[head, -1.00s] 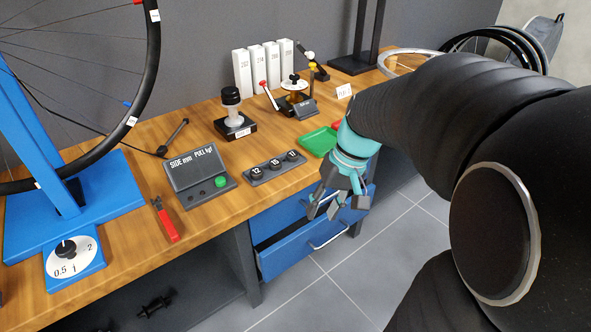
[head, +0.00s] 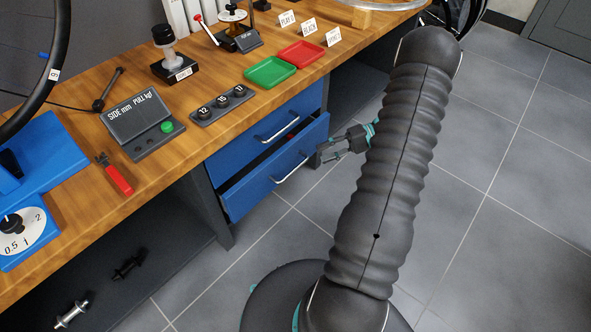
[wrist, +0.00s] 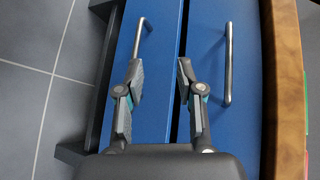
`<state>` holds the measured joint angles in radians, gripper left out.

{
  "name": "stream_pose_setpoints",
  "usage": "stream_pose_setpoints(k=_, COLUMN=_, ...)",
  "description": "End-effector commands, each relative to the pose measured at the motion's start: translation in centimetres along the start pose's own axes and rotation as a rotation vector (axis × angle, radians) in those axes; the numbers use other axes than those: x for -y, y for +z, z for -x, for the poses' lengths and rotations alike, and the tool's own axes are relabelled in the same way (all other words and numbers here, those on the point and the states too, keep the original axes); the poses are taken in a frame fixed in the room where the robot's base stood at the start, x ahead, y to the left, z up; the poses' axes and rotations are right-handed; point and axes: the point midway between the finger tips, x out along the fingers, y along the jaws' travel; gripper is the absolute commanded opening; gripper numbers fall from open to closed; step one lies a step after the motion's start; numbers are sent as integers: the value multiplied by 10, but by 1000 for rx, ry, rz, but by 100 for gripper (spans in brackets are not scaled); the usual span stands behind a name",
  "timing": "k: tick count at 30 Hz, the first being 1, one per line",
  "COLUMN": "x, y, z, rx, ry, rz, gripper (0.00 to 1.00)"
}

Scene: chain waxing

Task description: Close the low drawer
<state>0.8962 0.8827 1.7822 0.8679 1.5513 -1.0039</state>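The low blue drawer (head: 262,183) stands partly pulled out under the bench, its front ahead of the upper drawer (head: 245,143). Its metal handle (head: 291,168) faces the floor side. A small red thing shows in its opening. My gripper (head: 322,152) is just off the low drawer's right end in the head view, holding nothing. In the wrist view my gripper (wrist: 159,70) has its fingers apart, in front of the drawer fronts. There the low drawer (wrist: 155,45) is at left with its handle (wrist: 140,38), the upper drawer (wrist: 207,45) at right. I cannot tell whether I touch the drawer.
The wooden bench top (head: 150,190) overhangs the drawers. On it are a green tray (head: 270,72), a red tray (head: 301,54), a dial block (head: 221,105) and a gauge box (head: 140,120). A dark bench leg (head: 208,205) stands left of the drawers. The tiled floor at right is clear.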

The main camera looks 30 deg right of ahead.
Motion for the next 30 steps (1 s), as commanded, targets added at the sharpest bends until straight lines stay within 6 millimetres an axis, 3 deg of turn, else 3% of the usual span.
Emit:
stream_pose_setpoints(k=1, x=-20, y=-3, z=5, rx=-26, ry=-47, rz=-7, gripper=37)
stream_pose_setpoints(k=3, x=-37, y=-6, z=11, rx=-58, ry=-101, rz=-4, gripper=37)
stream_pose_setpoints(k=10, x=-70, y=-11, z=21, rx=-125, ry=-195, rz=9, gripper=37)
stream_pose_setpoints(k=17, x=-69, y=-14, z=6, rx=-131, ry=-208, rz=12, gripper=37)
stream_pose_setpoints(k=30, x=-53, y=-24, z=-72, rx=-130, ry=-205, rz=10, gripper=37)
